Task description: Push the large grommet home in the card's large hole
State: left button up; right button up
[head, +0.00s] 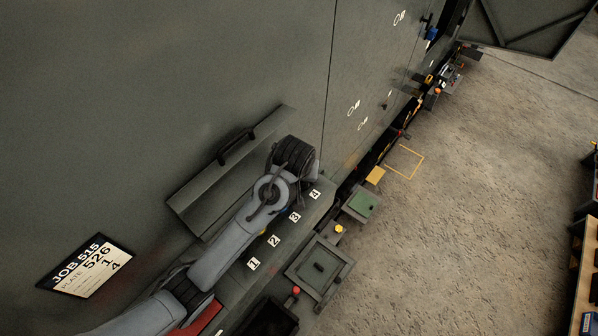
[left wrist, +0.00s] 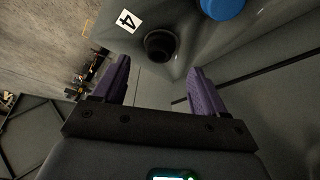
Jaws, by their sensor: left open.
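The job card (head: 85,268) reads JOB 515, PLATE 526, 14, and hangs on the grey panel at lower left in the head view. My left gripper (left wrist: 158,76) has two purple fingers apart with nothing between them. Beyond the fingertips in the left wrist view is a black round ring-like part (left wrist: 160,44) beside the label 4 (left wrist: 125,21); I cannot tell whether it is the large grommet. A blue round part (left wrist: 222,8) is at the top edge. In the head view my wrist hides the fingers. The card's large hole cannot be made out.
A ledge (head: 232,288) bears labels 1 to 4. A grey flap with a black handle (head: 236,143) projects from the panel. A green-topped box (head: 362,205) and a grey box (head: 320,266) stand right of the ledge. Open concrete floor (head: 480,190) lies right.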

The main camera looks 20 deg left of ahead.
pick_arm(q)
jog(key=b+v, duration=0.1)
jog(key=v, duration=0.5)
jog(key=shift+r, duration=0.15)
jog(key=shift+s+d, duration=0.1)
jog(key=shift+s, duration=0.1)
